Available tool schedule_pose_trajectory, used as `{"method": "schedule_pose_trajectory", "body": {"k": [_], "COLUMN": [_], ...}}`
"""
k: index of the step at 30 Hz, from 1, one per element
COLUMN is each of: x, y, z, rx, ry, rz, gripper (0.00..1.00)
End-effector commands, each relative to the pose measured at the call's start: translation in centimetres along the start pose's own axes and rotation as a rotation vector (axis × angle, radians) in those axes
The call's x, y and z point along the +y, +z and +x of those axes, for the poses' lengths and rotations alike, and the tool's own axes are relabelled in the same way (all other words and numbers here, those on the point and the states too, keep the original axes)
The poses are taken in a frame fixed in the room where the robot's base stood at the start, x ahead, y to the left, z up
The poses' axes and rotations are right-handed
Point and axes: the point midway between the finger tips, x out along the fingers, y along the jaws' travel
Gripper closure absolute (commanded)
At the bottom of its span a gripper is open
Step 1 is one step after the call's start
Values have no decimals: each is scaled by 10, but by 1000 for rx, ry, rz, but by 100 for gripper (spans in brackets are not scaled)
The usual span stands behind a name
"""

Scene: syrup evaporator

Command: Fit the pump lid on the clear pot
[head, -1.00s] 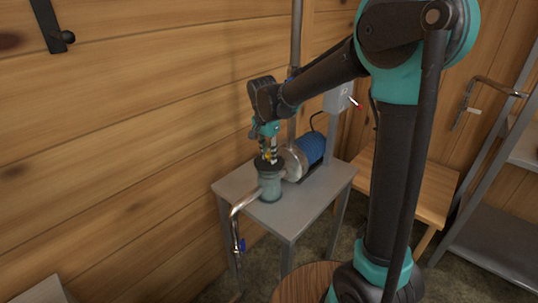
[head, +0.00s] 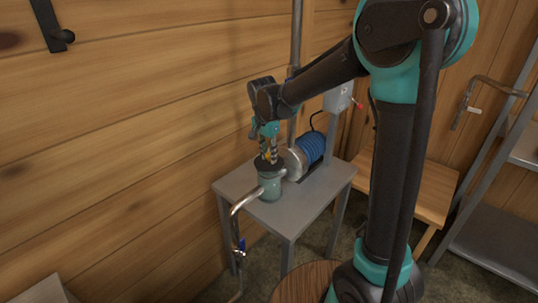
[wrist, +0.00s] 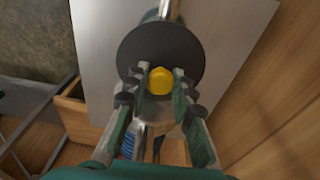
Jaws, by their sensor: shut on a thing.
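The pump lid (wrist: 160,48) is a dark round disc with a yellow knob (wrist: 161,80) at its middle. In the head view the lid (head: 267,166) is level at the top of the clear pot (head: 270,188); whether it is seated or just above the rim I cannot tell. The pot is greenish and see-through, and stands upright on the grey table. My gripper (wrist: 159,84) is above the lid with its fingers shut on the yellow knob. In the wrist view the lid hides most of the pot. My gripper also shows in the head view (head: 269,157).
The pot stands on a small grey metal table (head: 310,205). A blue motor with a silver pump head (head: 297,162) is close behind right of it. A curved metal pipe (head: 238,213) runs from the pot down past the table's front edge. A wooden wall rises at the left.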

Motion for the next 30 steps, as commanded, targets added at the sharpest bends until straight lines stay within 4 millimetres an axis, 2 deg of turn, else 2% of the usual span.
{"method": "schedule_pose_trajectory", "body": {"k": [5, 6, 12, 23, 26, 30], "x": [0, 0, 0, 0, 0, 0], "y": [0, 0, 0, 0, 0, 0], "z": [0, 0, 0, -4, -15, -40], "rx": [0, 0, 0, 0, 0, 0], "ry": [0, 0, 0, 0, 0, 0], "rz": [0, 0, 0, 0, 0, 0], "gripper": [100, 75, 52, 52, 52, 52]}}
